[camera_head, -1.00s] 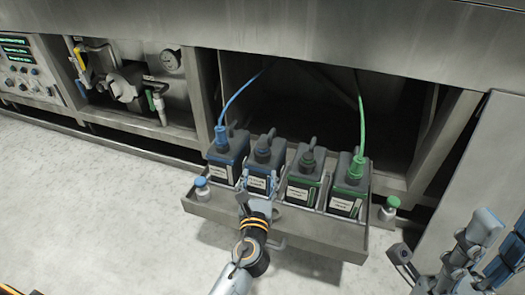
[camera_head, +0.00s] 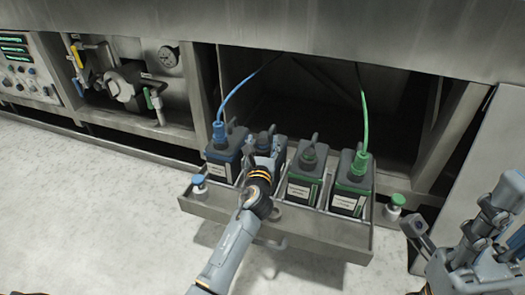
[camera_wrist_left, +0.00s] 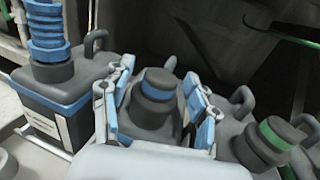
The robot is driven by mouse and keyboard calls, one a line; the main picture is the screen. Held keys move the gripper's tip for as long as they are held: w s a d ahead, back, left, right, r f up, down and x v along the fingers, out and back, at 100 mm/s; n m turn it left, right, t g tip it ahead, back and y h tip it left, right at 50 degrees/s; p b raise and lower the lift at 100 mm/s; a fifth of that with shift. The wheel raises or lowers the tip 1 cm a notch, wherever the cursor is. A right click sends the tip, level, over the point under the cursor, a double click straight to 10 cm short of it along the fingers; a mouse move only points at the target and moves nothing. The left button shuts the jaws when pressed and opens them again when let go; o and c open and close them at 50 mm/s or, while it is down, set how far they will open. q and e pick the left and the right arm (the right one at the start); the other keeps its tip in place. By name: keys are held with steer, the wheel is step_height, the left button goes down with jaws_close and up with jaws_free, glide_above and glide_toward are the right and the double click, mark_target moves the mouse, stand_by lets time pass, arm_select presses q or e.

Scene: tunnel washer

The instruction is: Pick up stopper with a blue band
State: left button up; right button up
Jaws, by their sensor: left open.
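The stopper with a blue band (camera_wrist_left: 157,92) is a dark grey cap with a blue ring on the second canister from the left. In the left wrist view it sits between the two fingers of my left gripper (camera_wrist_left: 155,108), which is open with blue pads on either side of it. I cannot tell whether the pads touch it. In the head view my left gripper (camera_head: 262,162) is over that canister (camera_head: 279,146) and hides most of the stopper. My right gripper (camera_head: 490,235) is at the right edge, away from the canisters; its opening is unclear.
The metal tray (camera_head: 290,225) holds the canisters in a row. A blue hose connector (camera_head: 219,132) is on the leftmost canister, a green one (camera_head: 359,163) on the rightmost. A green-banded stopper (camera_wrist_left: 278,138) is beside my left gripper.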

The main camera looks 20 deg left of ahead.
arm_select(q)
jaws_close()
stand_by(0.4)
